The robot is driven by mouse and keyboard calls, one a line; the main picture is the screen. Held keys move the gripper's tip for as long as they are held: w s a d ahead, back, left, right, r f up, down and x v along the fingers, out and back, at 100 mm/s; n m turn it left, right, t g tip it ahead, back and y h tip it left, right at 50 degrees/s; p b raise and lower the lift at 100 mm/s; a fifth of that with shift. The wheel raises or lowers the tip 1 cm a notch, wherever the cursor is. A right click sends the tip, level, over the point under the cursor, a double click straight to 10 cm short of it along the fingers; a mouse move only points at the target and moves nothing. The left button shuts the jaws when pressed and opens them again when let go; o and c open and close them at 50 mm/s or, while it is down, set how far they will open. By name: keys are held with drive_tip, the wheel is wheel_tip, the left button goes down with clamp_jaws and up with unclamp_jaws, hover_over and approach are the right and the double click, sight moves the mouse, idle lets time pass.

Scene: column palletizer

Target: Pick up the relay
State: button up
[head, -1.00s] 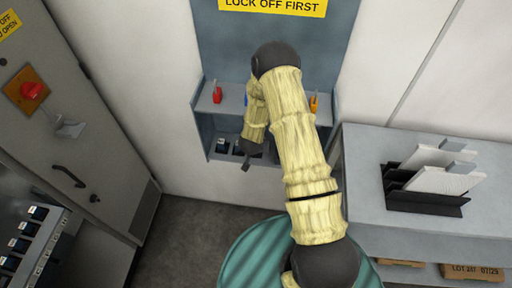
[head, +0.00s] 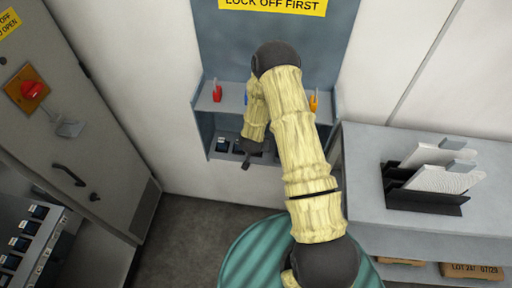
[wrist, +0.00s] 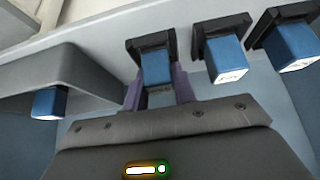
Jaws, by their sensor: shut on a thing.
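A blue relay (wrist: 157,68) with a dark square base sits between the two purple fingers of my gripper (wrist: 158,90) in the wrist view. My gripper is shut on this relay, one finger on each side. The relay's base appears to be still at the shelf; I cannot tell whether it is seated or free. In the head view my gripper (head: 250,150) reaches down into the lower part of the blue-grey wall station, and its fingers and the held relay are mostly hidden by my arm.
More blue relays stand to the right in the wrist view, one close by (wrist: 228,60) and one further off (wrist: 295,45). Another (wrist: 48,103) is at the left. The station shelf (head: 228,104) carries a red lock (head: 217,94). A grey cabinet (head: 90,125) stands left, a bench (head: 365,180) right.

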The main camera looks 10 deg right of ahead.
drive_tip(key=shift+r, duration=0.1)
drive_tip(key=shift+r+b, duration=0.5)
drive_tip(key=shift+r, duration=0.2)
wheel_tip(320, 180, up, 2)
drive_tip(key=shift+b, duration=0.45)
drive_tip(key=s+a, duration=0.3)
drive_tip(key=s, duration=0.5)
drive_tip(key=s+a, duration=0.3)
drive_tip(key=s, duration=0.5)
drive_tip(key=shift+s+a+b, duration=0.3)
drive_tip(key=shift+a, duration=0.1)
drive_tip(key=shift+s, duration=0.1)
